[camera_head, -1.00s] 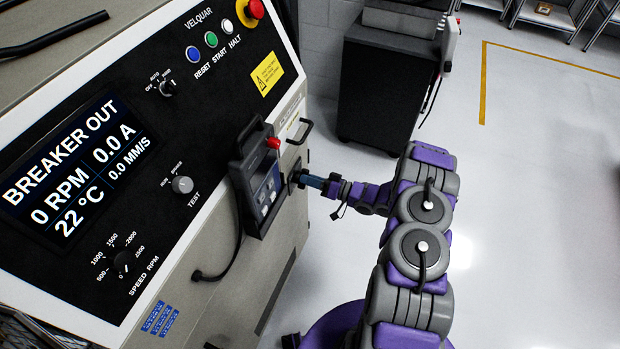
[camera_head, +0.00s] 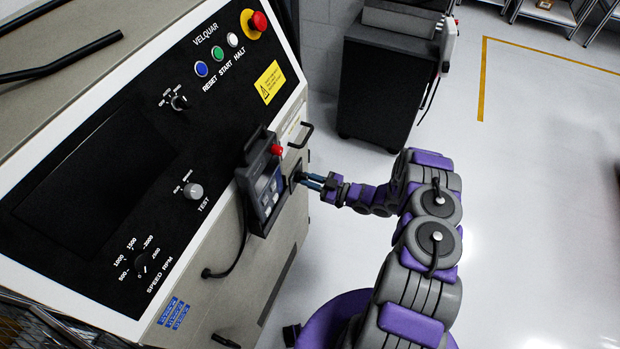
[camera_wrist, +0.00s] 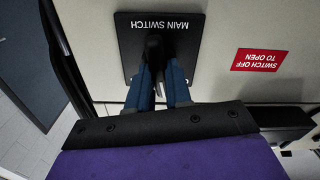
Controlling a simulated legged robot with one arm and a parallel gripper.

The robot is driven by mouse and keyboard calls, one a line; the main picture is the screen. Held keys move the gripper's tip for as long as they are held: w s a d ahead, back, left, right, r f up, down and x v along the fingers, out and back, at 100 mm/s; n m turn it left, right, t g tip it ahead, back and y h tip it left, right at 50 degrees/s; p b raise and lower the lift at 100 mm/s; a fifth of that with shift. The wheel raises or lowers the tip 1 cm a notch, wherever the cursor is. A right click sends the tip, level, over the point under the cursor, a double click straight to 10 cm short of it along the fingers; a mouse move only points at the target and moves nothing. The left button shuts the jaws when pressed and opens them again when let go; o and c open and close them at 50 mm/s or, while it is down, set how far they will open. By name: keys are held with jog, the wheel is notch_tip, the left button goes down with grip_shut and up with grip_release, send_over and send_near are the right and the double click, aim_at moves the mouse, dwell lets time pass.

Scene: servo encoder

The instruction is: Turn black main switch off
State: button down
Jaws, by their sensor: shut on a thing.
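The main switch is a black plate (camera_wrist: 188,37) lettered MAIN SWITCH, upside down in the wrist view, with a dark knob (camera_wrist: 155,46) on it. My gripper (camera_wrist: 164,68) has its two blue fingers on either side of the knob and is shut on it. The fingers hide part of the knob. In the head view my gripper (camera_head: 306,180) reaches the right side of the cabinet, and the switch plate (camera_head: 294,177) is partly hidden behind the pendant. The display (camera_head: 95,180) on the panel is dark.
A control pendant (camera_head: 262,185) with a red button hangs on the cabinet just left of my gripper. A handle (camera_head: 302,135) sticks out above it. A red sign (camera_wrist: 259,60) reads SWITCH OFF TO OPEN. The floor at right is clear; a dark cart (camera_head: 380,85) stands behind.

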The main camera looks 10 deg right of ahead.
jog(key=n, duration=0.6)
jog(key=shift+s+f+p, duration=0.1)
jog(key=shift+f+p, duration=0.05)
jog(key=shift+p, duration=0.15)
jog(key=shift+n, duration=0.4)
jog(key=c, duration=1.2)
grip_release()
jog(key=shift+f, duration=0.1)
jog(key=shift+o, duration=0.8)
jog(key=p+v, duration=0.1)
jog(key=v, duration=1.6)
jog(key=shift+d, duration=0.2)
